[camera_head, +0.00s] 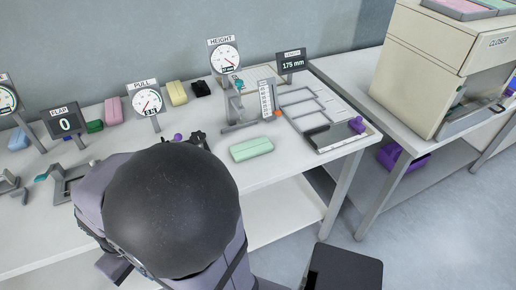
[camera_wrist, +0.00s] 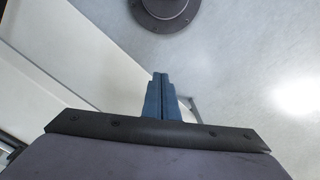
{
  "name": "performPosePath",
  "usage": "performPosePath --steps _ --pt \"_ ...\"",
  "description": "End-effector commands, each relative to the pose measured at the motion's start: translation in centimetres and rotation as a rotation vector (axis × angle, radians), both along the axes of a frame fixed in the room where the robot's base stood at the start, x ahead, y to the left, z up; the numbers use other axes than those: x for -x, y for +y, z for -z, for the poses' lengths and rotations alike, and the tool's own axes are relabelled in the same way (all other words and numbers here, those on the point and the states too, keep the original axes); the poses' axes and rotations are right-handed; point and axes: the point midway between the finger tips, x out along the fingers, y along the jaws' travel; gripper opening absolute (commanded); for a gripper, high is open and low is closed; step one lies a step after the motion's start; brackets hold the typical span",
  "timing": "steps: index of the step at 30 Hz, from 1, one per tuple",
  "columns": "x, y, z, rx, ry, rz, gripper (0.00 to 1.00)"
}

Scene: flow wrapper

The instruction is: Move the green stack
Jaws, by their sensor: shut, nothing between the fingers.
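A pale green stack (camera_head: 251,149) lies flat on the white bench, right of my arm and near the bench's front edge. Faint lines run along its side. My gripper (camera_wrist: 160,78) shows in the wrist view with its blue fingers together and nothing between them. In the head view my own arm covers much of the front of the bench, and I cannot make out the fingertips there.
Behind the stack stand a height gauge (camera_head: 224,58), a length display (camera_head: 292,63) and a grey tray frame (camera_head: 305,101). Pink (camera_head: 113,110), yellow (camera_head: 176,93) and dark green (camera_head: 95,126) blocks lie at the back. A beige machine (camera_head: 425,68) stands right. Bench is clear around the stack.

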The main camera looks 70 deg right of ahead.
Motion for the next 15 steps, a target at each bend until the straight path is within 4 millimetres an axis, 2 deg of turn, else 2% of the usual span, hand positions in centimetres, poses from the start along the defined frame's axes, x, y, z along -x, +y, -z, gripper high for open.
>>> performPosePath --steps 1,5,15 --pt "0.4 -1.4 -1.0 -0.002 0.009 0.065 0.0" --pt "2.0 -4.8 -2.3 -0.01 0.037 0.242 0.0" --pt "8.1 -13.3 -5.6 -0.054 0.087 0.736 0.0"
